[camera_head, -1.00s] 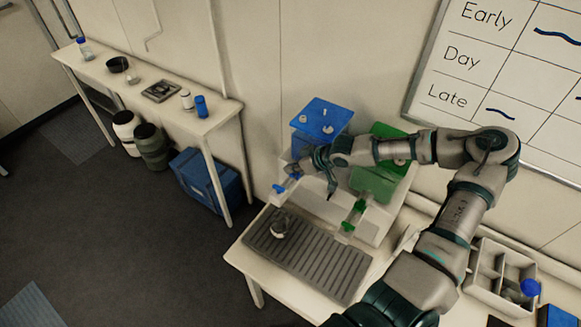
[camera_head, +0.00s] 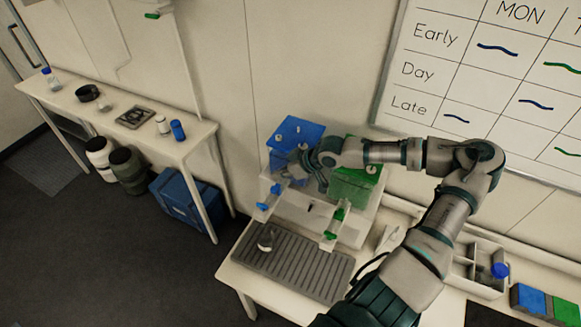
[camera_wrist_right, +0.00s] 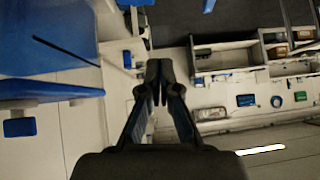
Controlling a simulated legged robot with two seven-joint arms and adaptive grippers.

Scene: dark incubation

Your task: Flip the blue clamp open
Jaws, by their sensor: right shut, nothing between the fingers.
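The blue clamp (camera_head: 275,189) sits on the left arm of the white dispenser, in front of the blue tank (camera_head: 295,138). Whether its lever is flipped open or closed is too small to tell. My right gripper (camera_head: 297,172) is just above and behind the clamp, beside the blue tank's front, and partly hides that area. In the right wrist view its two fingertips (camera_wrist_right: 158,80) are together with nothing between them. A large blue surface (camera_wrist_right: 45,40) fills the upper left there. My left gripper is not in view.
A green clamp (camera_head: 337,214) sits on the right arm, before the green tank (camera_head: 352,186). A small flask (camera_head: 266,240) stands on the grey ribbed tray (camera_head: 300,270). A divided bin (camera_head: 480,268) is at the right. A side table (camera_head: 120,112) stands left.

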